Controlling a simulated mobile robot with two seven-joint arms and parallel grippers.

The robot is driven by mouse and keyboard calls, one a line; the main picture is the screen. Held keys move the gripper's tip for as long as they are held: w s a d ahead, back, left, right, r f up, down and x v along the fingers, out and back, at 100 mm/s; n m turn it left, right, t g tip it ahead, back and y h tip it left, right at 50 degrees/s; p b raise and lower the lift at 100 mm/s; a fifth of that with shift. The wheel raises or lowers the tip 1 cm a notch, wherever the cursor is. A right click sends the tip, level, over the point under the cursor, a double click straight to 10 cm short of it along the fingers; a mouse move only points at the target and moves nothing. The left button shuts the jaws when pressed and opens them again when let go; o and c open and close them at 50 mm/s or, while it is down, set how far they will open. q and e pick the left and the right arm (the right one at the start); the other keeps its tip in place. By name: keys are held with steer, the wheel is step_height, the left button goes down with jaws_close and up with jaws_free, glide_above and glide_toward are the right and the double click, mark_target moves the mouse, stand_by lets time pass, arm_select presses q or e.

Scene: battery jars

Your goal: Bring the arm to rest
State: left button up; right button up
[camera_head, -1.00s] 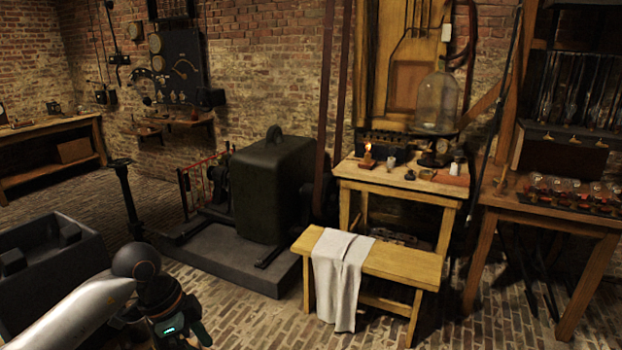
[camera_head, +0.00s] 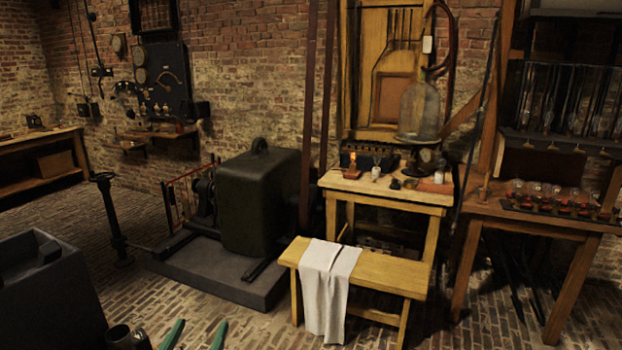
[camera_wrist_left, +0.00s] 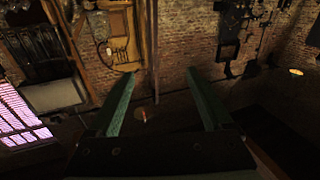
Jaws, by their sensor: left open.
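My left gripper (camera_head: 203,323) shows at the bottom edge of the head view, its two green fingers apart with nothing between them. Most of its arm is out of that view. In the left wrist view the same gripper (camera_wrist_left: 160,74) has its fingers spread wide and empty, against a brick wall and dark floor. It touches nothing that I can see. My right gripper is in neither view.
A dark open-topped bin (camera_head: 45,300) stands at the lower left. A dark machine (camera_head: 262,200) sits on a plinth mid-left. A wooden bench (camera_head: 385,274) with a white cloth (camera_head: 327,285) stands before a table (camera_head: 420,196) with a glass bell jar (camera_head: 418,112).

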arm_select(q)
steer(key=s+a+f+g+y, duration=0.35)
steer(key=s+f+g, duration=0.45)
steer(key=f, duration=0.5)
steer(key=s+f+m+g+h, duration=0.1)
steer(key=s+f+g, duration=0.3)
steer(key=s, duration=0.4)
steer(key=s+f+m+g+h, duration=0.1)
steer(key=s+f+g+h, duration=0.2)
steer(key=s, duration=0.5)
steer(key=w+d+f+t, duration=0.2)
steer(key=f, duration=0.4)
steer(key=w+d+f+t, duration=0.2)
steer(key=d+f+t, duration=0.1)
steer(key=f, duration=0.3)
steer(key=shift+f+t+h, duration=0.15)
steer(key=shift+t+h, duration=0.15)
steer(key=shift+h, duration=0.05)
steer(key=shift+d, duration=0.1)
steer(key=shift+c, duration=0.3)
